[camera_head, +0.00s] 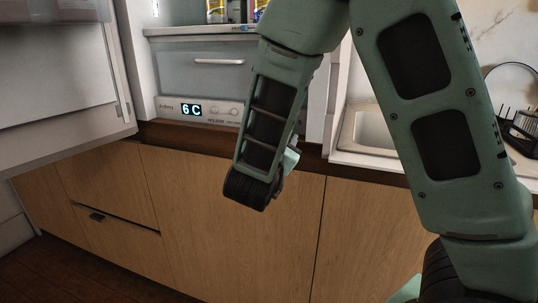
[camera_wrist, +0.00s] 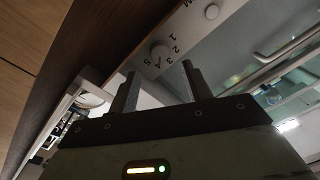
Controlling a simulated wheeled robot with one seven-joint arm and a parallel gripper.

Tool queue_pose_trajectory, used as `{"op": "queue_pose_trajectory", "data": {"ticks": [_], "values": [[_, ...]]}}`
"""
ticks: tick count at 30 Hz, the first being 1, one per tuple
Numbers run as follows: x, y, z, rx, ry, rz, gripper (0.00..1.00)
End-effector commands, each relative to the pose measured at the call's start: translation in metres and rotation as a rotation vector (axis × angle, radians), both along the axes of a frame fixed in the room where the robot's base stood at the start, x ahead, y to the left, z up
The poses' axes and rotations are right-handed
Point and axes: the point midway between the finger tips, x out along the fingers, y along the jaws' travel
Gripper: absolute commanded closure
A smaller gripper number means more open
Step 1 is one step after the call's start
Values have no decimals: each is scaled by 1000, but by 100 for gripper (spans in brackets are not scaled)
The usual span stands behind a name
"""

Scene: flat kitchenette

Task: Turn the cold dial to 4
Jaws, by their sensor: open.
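The fridge's control panel (camera_head: 200,112) shows a lit display (camera_head: 191,110) reading 6 C, with small round knobs (camera_head: 217,111) to its right. In the wrist view, a round white dial (camera_wrist: 159,50) has the numbers 1 to 5 printed around it. Its pointer setting is too small to read. My gripper (camera_wrist: 158,68) is open and empty, with its two fingertips on either side of the dial in the picture. I cannot tell whether they touch it. In the head view, my arm hides the fingers.
A second knob (camera_wrist: 211,11) sits farther along the panel. A drawer (camera_head: 205,68) with a handle is above the panel. The open fridge door (camera_head: 62,85) stands at left. Wooden cabinets (camera_head: 190,215) lie below. A sink (camera_head: 368,130) and dish rack (camera_head: 520,128) are at right.

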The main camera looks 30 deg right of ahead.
Motion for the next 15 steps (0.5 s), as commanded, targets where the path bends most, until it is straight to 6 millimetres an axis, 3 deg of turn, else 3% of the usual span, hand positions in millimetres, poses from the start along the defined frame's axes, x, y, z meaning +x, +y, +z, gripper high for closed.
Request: {"op": "queue_pose_trajectory", "data": {"ticks": [9,15], "values": [[-49,58,-5,1,1,8,51],[-69,81,-6,1,0,4,51]]}}
